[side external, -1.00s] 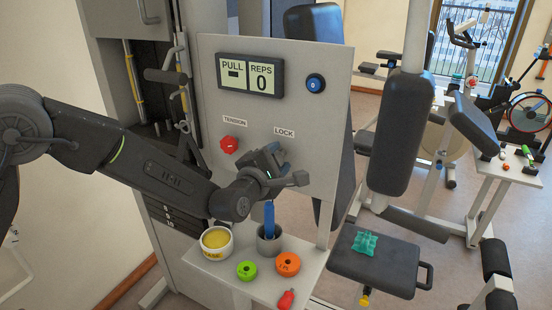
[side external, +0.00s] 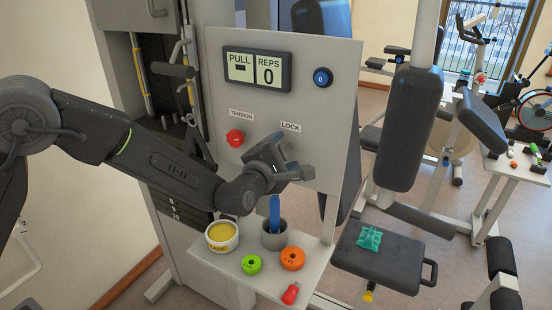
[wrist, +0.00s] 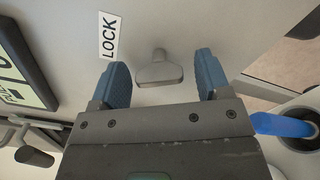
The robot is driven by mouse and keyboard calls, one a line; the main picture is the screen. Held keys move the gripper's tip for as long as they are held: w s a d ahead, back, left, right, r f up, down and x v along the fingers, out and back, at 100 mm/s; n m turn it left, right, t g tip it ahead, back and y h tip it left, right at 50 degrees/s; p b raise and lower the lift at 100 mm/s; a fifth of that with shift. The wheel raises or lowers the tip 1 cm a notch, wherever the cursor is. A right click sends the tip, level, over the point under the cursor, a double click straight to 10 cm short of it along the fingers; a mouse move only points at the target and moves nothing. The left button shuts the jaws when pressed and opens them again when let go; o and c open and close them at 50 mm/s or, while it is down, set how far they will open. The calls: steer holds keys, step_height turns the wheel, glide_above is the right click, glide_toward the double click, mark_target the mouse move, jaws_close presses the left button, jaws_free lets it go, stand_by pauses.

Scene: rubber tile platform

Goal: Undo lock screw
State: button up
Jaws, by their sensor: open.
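The lock screw (wrist: 158,70) is a grey wing-shaped thumb head on a short stem, on the light grey panel (wrist: 190,25) beside the LOCK label (wrist: 109,36). In the wrist view it sits between the two blue fingers of my gripper (wrist: 162,66). The fingers are open, with a gap on each side of the head. In the side view my gripper (side external: 282,158) is in front of the panel just below the LOCK label (side external: 290,127), and hides the screw.
A red TENSION knob (side external: 235,138) is left of my gripper.

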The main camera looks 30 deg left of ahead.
steer(key=s, duration=1.3)
steer(key=shift+s, duration=0.4)
